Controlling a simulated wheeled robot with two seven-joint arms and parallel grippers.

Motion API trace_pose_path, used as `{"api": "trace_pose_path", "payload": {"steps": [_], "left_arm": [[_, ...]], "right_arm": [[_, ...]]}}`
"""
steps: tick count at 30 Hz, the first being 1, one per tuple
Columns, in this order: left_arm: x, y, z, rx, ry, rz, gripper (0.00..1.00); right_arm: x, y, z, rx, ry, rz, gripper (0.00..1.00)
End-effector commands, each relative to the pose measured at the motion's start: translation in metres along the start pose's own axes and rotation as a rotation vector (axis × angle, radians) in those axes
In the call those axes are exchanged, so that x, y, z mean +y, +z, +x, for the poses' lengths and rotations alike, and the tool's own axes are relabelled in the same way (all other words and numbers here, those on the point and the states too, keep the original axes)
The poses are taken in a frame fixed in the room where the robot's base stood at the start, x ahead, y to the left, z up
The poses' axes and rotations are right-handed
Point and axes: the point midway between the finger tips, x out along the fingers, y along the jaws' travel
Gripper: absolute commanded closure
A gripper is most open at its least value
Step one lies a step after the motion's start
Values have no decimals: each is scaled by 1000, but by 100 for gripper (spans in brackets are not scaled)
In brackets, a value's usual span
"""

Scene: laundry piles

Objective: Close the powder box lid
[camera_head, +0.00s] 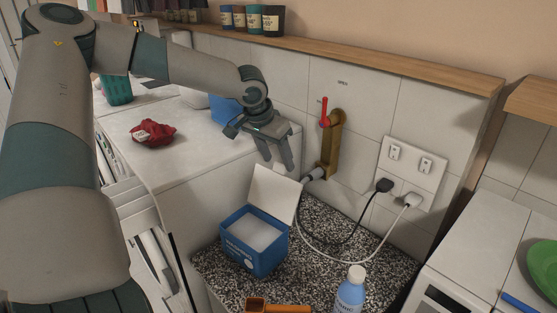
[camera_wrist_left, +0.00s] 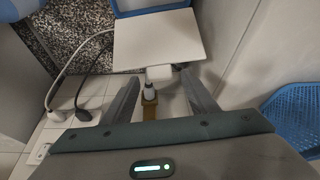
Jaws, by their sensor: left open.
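The blue powder box (camera_head: 250,253) stands on the speckled counter with white powder showing inside. Its white lid (camera_head: 273,192) is raised, hinged at the box's back edge. My left gripper (camera_head: 279,160) is above and behind the lid, fingers pointing down, open and empty, apart from the lid. In the left wrist view the lid (camera_wrist_left: 158,42) lies beyond the fingertips of my left gripper (camera_wrist_left: 161,82), with the blue box (camera_wrist_left: 150,5) at the top edge. My right gripper is not in view.
A red valve handle and brass pipe (camera_head: 330,145) stand on the wall beside the gripper. Cables (camera_head: 345,240) run to the sockets. A red cloth (camera_head: 153,132) lies on the white machine. A blue basket (camera_wrist_left: 295,115) is at right.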

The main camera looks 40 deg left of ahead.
Motion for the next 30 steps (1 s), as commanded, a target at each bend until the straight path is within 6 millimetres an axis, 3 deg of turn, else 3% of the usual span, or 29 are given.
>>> {"api": "trace_pose_path", "payload": {"steps": [7,19,26,30], "left_arm": [[0,1,18,-2,-1,0,47],[0,0,21,0,1,0,47],[0,0,21,0,0,0,100],[0,0,21,2,0,0,100]], "right_arm": [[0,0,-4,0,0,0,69],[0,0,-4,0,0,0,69],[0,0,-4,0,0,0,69],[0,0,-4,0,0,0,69]]}}
